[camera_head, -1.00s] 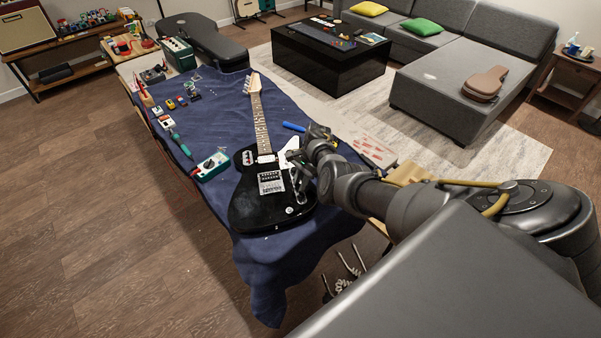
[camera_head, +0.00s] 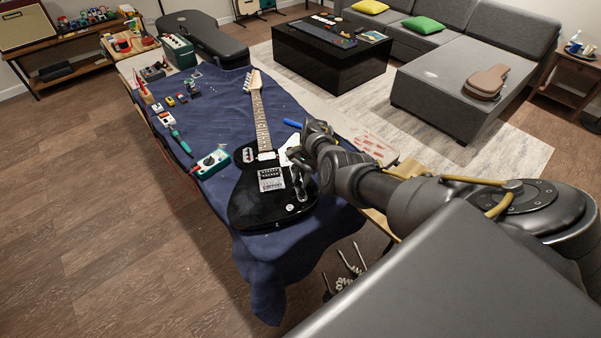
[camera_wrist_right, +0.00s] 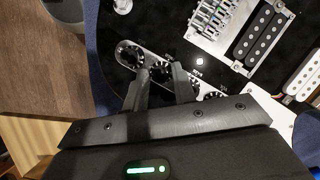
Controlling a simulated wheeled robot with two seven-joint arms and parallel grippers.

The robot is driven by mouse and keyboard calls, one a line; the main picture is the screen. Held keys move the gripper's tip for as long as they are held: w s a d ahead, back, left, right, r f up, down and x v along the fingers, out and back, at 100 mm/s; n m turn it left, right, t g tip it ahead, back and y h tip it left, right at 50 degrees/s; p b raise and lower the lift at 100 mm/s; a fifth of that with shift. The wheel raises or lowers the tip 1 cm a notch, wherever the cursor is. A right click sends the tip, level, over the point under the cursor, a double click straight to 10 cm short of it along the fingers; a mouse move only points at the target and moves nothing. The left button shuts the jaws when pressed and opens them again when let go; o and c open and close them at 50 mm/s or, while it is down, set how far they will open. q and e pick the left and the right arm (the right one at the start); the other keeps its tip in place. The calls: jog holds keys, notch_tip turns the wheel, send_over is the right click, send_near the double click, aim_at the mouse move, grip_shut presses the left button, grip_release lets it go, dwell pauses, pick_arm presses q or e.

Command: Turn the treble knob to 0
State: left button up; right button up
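The black electric guitar (camera_head: 262,207) lies face up on the blue cloth, its neck pointing away. My right gripper (camera_wrist_right: 162,68) is over the plate, a fingertip on each side of the middle knob. The fingers are apart; whether they touch it is unclear. Which knob is treble, and its setting, cannot be read. My left gripper is not in view.
A green meter (camera_head: 211,162) and small pedals lie on the cloth (camera_head: 270,262) left of the guitar. A blue-handled tool (camera_head: 292,124) lies right of the neck, close to my right arm.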

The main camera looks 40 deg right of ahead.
jog(key=shift+o, duration=1.4)
jog(key=shift+r, duration=0.1)
jog(key=v, duration=1)
jog(key=shift+r, duration=0.3)
jog(key=shift+d+f, duration=0.15)
jog(key=shift+d, duration=0.05)
